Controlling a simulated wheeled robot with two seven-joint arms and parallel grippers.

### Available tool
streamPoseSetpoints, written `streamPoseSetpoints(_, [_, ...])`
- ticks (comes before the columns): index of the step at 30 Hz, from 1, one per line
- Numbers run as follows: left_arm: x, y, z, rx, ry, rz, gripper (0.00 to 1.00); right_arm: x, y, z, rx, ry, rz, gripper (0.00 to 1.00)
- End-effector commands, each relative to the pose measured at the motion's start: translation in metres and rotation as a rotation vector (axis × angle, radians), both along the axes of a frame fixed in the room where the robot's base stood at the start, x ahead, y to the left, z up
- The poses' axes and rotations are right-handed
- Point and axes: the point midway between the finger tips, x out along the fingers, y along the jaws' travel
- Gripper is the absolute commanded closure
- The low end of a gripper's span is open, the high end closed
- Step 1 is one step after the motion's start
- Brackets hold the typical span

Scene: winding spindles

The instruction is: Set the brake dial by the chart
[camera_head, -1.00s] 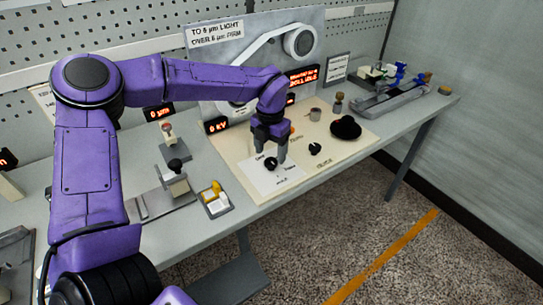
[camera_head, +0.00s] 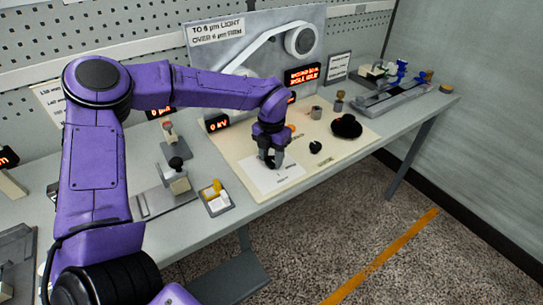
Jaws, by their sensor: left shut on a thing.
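The brake dial is a black knob (camera_head: 267,163) on a white plate (camera_head: 281,181) on the beige mat; the fingers and wrist hide most of it. My left gripper (camera_head: 270,162) points down over it, its fingers shut on the dial. The chart sign (camera_head: 216,31) on the back panel reads "TO 6 µm LIGHT, OVER 6 µm FIRM". My right gripper is not in view.
A second black knob (camera_head: 316,147), a black lobed part (camera_head: 346,126) and a grey cup (camera_head: 316,112) stand right of the gripper. A tray with yellow pieces (camera_head: 216,197) is to the left. Displays read "0 kV" (camera_head: 217,123) and "ROLL IDLE" (camera_head: 302,75).

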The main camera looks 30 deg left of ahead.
Motion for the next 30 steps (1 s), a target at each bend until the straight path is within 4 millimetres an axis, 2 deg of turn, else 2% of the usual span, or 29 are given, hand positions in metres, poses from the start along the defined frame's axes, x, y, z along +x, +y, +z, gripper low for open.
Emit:
streamPoseSetpoints(8, [0.001, 0.0, -0.002, -0.001, -0.002, 0.16, 0.88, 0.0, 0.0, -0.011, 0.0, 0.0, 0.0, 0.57])
streamPoseSetpoints(30, [0.001, 0.0, -0.001, -0.001, -0.006, 0.813, 0.88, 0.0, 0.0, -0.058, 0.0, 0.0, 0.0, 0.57])
